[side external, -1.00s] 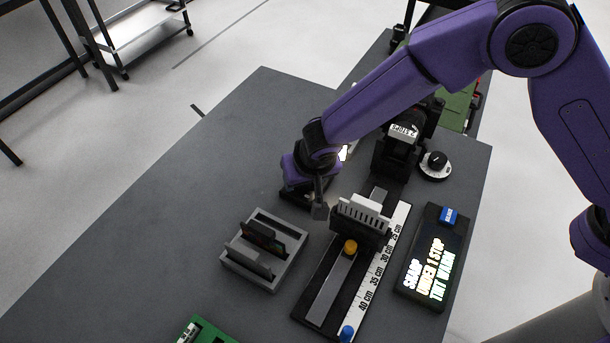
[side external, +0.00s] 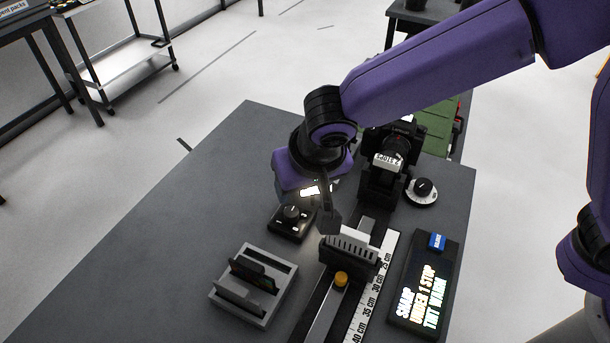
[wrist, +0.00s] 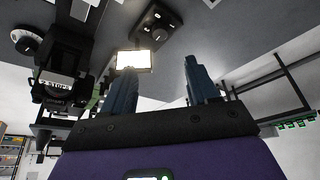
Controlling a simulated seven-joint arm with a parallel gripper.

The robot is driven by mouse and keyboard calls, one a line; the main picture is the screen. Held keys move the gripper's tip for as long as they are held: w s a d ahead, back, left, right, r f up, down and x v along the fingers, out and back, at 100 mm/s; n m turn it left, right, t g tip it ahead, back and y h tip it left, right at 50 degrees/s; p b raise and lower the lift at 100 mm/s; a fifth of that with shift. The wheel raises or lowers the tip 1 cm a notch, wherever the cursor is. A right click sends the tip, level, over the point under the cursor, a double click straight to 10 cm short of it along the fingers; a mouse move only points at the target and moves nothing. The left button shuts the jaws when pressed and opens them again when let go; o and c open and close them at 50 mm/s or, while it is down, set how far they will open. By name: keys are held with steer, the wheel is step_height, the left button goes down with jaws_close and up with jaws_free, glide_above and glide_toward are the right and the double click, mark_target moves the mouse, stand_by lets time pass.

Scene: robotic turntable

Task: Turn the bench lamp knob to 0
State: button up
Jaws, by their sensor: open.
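A small black box with a round black knob (side external: 291,213), which looks like the bench lamp knob, sits on the grey bench left of the rail. It also shows at the top of the wrist view (wrist: 154,14). Its setting is too small to read. A lit white lamp panel (side external: 309,190) shows just behind it, partly covered by my gripper, and glows in the wrist view (wrist: 133,60). My gripper (side external: 331,218) is open and empty, raised above the bench to the right of the knob box. Its two fingers stand apart in the wrist view (wrist: 162,76).
A camera (side external: 392,150) stands at the rail's far end, with a white-ringed dial (side external: 421,191) right of it. A grey slotted holder (side external: 284,300), a white ridged block (side external: 350,243) and a display reading SHARP, UNDER 1 STOP, TINT WARM (side external: 422,285) are nearer. The left bench is clear.

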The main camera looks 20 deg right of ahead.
steer(key=shift+v, duration=1.3)
steer(key=m+g+h, duration=0.2)
steer(key=m+h, duration=0.2)
steer(key=m, duration=0.7)
glide_toward(291, 212)
steer(key=x, duration=0.8)
steer(key=shift+f, duration=0.2)
steer(key=c, duration=1)
